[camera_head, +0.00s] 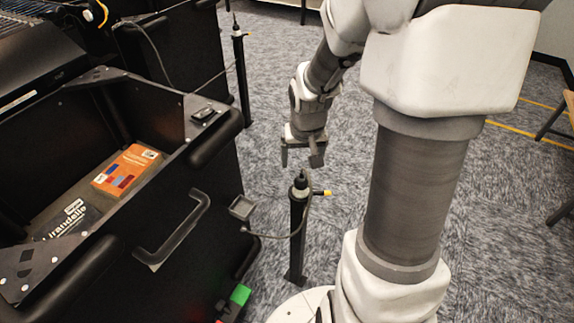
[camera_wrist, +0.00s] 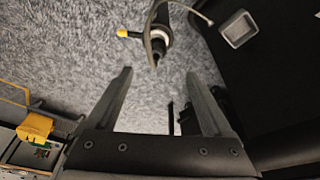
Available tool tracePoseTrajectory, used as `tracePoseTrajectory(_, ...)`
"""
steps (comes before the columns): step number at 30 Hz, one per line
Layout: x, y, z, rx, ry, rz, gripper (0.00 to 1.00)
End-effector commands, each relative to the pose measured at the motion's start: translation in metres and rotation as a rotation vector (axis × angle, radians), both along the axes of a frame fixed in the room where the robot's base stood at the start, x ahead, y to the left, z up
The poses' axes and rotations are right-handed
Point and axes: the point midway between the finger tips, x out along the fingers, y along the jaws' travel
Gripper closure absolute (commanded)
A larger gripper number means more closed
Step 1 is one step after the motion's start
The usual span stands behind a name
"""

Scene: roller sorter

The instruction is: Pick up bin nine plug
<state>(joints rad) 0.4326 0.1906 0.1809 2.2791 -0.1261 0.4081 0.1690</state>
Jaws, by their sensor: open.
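A black plug (camera_head: 300,184) stands upright on top of a thin black post (camera_head: 297,238) beside the near black bin. A cable runs from it, and a yellow-tipped piece (camera_head: 326,193) sticks out to the side. No bin number is readable. My gripper (camera_head: 301,158) is open and empty, pointing down just above the plug. In the wrist view the plug (camera_wrist: 157,46) shows just beyond the open fingertips (camera_wrist: 158,75), roughly centred between them. The fingers appear apart from it.
The near bin (camera_head: 105,245) holds an orange box (camera_head: 127,171) and a dark box (camera_head: 68,220). A grey square fitting (camera_head: 242,207) and a handle (camera_head: 172,233) stick out of its side near the post. Another post (camera_head: 240,75) stands behind. Carpet (camera_head: 270,130) around my gripper is clear.

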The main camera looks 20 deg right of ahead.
Motion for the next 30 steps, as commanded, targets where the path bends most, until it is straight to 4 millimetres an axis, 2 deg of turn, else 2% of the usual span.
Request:
tracePoseTrajectory(1,0.003,-0.001,-0.017,0.002,0.003,0.001,0.15)
tracePoseTrajectory(3,0.007,-0.002,-0.032,0.001,0.002,0.001,0.15)
tracePoseTrajectory(9,0.016,-0.006,-0.065,0.001,0.002,0.000,0.15)
tracePoseTrajectory(17,0.020,-0.008,-0.078,0.000,0.000,0.000,0.15)
tracePoseTrajectory(27,0.026,-0.016,-0.123,0.000,0.001,0.001,0.15)
tracePoseTrajectory(30,0.028,-0.016,-0.126,-0.001,-0.001,0.001,0.15)
